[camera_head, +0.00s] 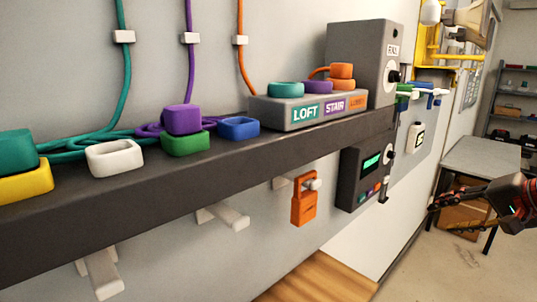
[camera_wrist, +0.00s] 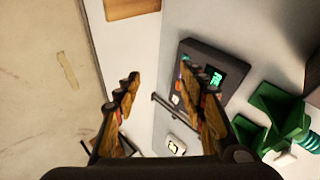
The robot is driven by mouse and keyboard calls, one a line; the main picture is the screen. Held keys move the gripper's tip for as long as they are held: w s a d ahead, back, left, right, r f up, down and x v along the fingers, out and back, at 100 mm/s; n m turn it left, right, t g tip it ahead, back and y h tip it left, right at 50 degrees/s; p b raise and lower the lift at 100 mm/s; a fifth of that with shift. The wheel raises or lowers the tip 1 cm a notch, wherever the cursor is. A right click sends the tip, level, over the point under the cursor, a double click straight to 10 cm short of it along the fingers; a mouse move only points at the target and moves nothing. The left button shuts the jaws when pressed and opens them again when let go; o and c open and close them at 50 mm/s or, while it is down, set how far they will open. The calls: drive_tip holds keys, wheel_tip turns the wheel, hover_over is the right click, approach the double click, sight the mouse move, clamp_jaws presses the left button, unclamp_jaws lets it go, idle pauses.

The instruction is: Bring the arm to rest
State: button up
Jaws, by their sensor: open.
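My gripper (camera_head: 436,207) is at the far right of the head view, reaching in from the right edge, well apart from the shelf. In the wrist view its two fingers (camera_wrist: 165,98) stand apart with nothing between them. The dark panel box (camera_head: 365,178) with a green display hangs under the shelf, and it also shows in the wrist view (camera_wrist: 207,75) beyond the fingers. The far part of my arm is out of the head view.
A dark shelf (camera_head: 200,171) on the wall carries coloured phone pieces and a LOFT, STAIR label block (camera_head: 304,112). An orange padlock-like tag (camera_head: 304,207) hangs below. A grey table (camera_head: 485,156) stands behind my gripper. Green parts (camera_wrist: 275,115) show at right in the wrist view.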

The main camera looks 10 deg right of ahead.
drive_tip(key=s+a+f+n+g+h, duration=0.1)
drive_tip(key=s+a+f+n, duration=0.2)
drive_tip(key=s+a+f, duration=0.3)
drive_tip(key=s+a+f+n+g+h, duration=0.1)
drive_tip(key=s+a+f+n, duration=0.2)
drive_tip(key=s+a+f, duration=0.3)
drive_tip(key=s+a+f+n+g, duration=0.1)
drive_tip(key=s+a+f+n, duration=0.3)
drive_tip(key=a, duration=1)
wheel_tip(320, 180, down, 4)
drive_tip(key=shift+s+a+r+g+h, duration=0.2)
drive_tip(key=shift+s+a+g+h, duration=0.2)
drive_tip(key=shift+s, duration=0.8)
drive_tip(key=shift+a, duration=0.3)
drive_tip(key=shift+c, duration=0.3)
